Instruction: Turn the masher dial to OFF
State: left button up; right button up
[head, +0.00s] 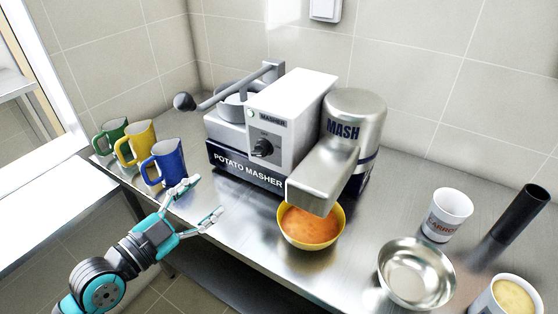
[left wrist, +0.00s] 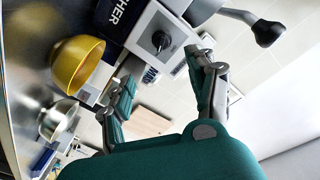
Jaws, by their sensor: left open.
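The potato masher (head: 245,173) is a grey and dark blue machine on the steel counter. Its black dial (head: 262,148) is on the front of the white control box, below a small lit green lamp (head: 251,114). The dial also shows in the left wrist view (left wrist: 160,40), beyond my fingers; its setting is too small to read. My left gripper (head: 204,198) is open and empty, in front of the counter edge, to the left of and nearer than the dial, apart from it. Its two spread fingers also show in the left wrist view (left wrist: 160,72). My right gripper is out of view.
Green (head: 112,135), yellow (head: 136,145) and blue (head: 165,164) mugs stand left of the masher. An orange-filled yellow bowl (head: 311,243) sits under the spout. A steel bowl (head: 416,273), white cup (head: 446,214) and black cylinder (head: 518,217) are at right. A lever (head: 230,90) juts left.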

pick_arm(q)
jog(key=p, duration=0.4)
send_near(255, 155)
jog(key=x, duration=0.9)
jog(key=shift+w+d+r, duration=0.1)
jog(key=shift+w, duration=0.05)
jog(key=shift+w+d, duration=0.4)
jog(key=shift+w, duration=0.05)
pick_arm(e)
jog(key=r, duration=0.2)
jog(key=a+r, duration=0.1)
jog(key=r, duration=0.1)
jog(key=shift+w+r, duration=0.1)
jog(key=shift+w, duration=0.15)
pick_arm(q)
jog(key=c, duration=1.1)
jog(key=shift+c, duration=0.2)
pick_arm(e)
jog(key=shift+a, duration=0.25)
